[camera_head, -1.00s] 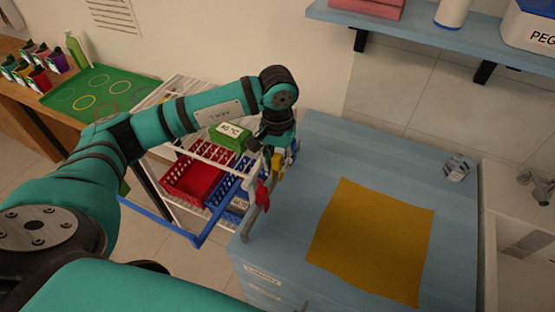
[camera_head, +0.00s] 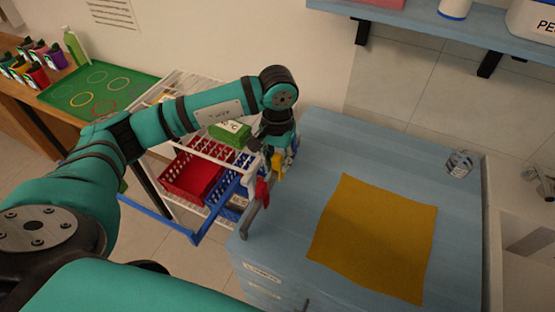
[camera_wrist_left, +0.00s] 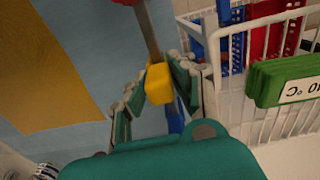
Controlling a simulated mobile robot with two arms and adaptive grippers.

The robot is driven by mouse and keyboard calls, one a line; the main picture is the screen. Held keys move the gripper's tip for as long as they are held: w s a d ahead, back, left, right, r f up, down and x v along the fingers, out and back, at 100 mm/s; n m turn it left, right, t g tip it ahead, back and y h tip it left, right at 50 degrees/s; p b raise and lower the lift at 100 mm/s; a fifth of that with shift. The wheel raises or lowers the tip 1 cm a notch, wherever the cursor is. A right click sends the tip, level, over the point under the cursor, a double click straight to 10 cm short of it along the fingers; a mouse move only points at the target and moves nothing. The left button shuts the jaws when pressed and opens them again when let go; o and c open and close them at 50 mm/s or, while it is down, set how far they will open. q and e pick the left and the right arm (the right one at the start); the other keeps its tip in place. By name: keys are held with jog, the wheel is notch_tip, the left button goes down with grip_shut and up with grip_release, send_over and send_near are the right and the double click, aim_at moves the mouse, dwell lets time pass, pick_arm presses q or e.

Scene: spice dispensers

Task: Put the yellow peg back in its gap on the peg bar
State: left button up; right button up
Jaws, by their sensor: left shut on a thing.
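The yellow peg (camera_head: 277,167) is between the fingers of my left gripper (camera_head: 274,160), which is shut on it at the left edge of the blue cabinet top. In the left wrist view the yellow peg (camera_wrist_left: 159,83) lies between both fingers of the gripper (camera_wrist_left: 158,92), in line with the grey peg bar (camera_wrist_left: 145,32). The peg bar (camera_head: 250,220) runs along the cabinet edge. I cannot tell whether the peg sits in its gap. A red peg (camera_head: 262,190) is on the bar nearer the front. A blue piece (camera_wrist_left: 175,123) shows just beyond the yellow peg. My right gripper is not in view.
A white wire rack with a red basket (camera_head: 190,180) and a green box (camera_head: 229,133) stands left of the cabinet (camera_head: 390,150). An ochre mat (camera_head: 372,240) and a small patterned jar (camera_head: 459,163) are on top. A shelf (camera_head: 430,25) hangs above.

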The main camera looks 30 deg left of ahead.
pick_arm(q)
jog(key=shift+f, duration=0.3)
jog(key=o, duration=0.9)
jog(key=shift+o, duration=0.2)
jog(key=shift+r, duration=0.1)
jog(key=shift+r+p, duration=1.45)
jog(key=shift+r, duration=3.05)
jog(key=shift+f, duration=0.1)
